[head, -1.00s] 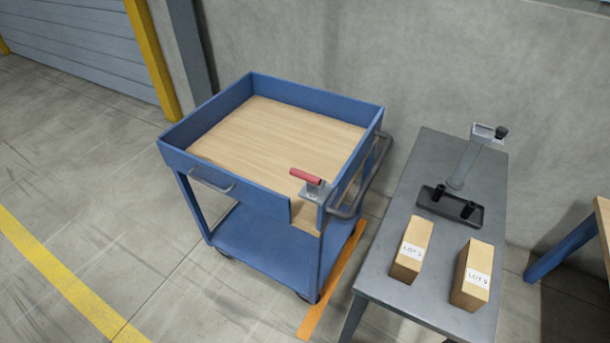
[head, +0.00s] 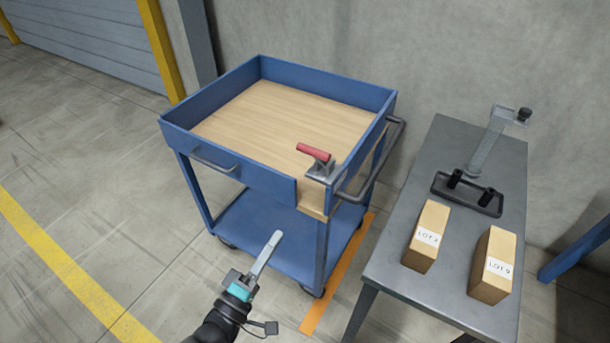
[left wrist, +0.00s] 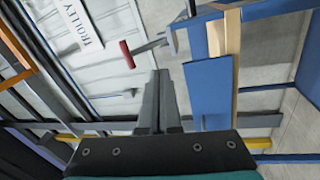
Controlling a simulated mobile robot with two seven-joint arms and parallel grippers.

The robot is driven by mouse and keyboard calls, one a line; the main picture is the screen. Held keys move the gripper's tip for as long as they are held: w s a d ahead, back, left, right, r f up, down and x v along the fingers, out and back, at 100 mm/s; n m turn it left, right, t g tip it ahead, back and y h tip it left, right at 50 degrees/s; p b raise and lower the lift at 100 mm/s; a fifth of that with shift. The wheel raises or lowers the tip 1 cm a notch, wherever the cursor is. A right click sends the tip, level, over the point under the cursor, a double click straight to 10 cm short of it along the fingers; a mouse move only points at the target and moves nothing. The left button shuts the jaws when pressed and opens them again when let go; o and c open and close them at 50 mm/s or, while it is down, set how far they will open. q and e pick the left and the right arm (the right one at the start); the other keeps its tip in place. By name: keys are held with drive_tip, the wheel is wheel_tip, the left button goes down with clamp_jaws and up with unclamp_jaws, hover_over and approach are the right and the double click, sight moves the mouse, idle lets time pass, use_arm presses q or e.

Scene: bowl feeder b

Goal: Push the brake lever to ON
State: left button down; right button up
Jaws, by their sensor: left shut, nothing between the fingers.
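The brake lever (head: 313,152) has a red grip and a grey metal base, mounted at the front right corner of the blue trolley (head: 240,175). Its red grip (left wrist: 127,54) also shows in the left wrist view, left of and beyond the fingers. My left gripper (head: 272,243) is shut and empty, in front of the trolley, below and left of the lever and apart from it. Its closed fingers (left wrist: 160,88) show in the left wrist view. My right gripper is not in view.
A grey table (head: 410,285) stands right of the trolley with two cardboard boxes (head: 427,237) (head: 492,265) and a black tray (head: 470,195). The trolley's handle (head: 385,165) sticks out on its right side. The floor at the left is clear.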

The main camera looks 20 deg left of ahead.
use_arm(q)
wheel_tip(320, 180, up, 5)
drive_tip(key=shift+s+f+n+t+h, duration=0.15)
drive_tip(key=shift+n+t+h, duration=0.15)
drive_tip(key=shift+n+t, duration=0.8)
approach(319, 158)
drive_tip(key=w+r, duration=0.2)
drive_tip(key=w, duration=0.5)
drive_tip(key=shift+s+r, duration=0.2)
drive_tip(key=shift+r, duration=0.05)
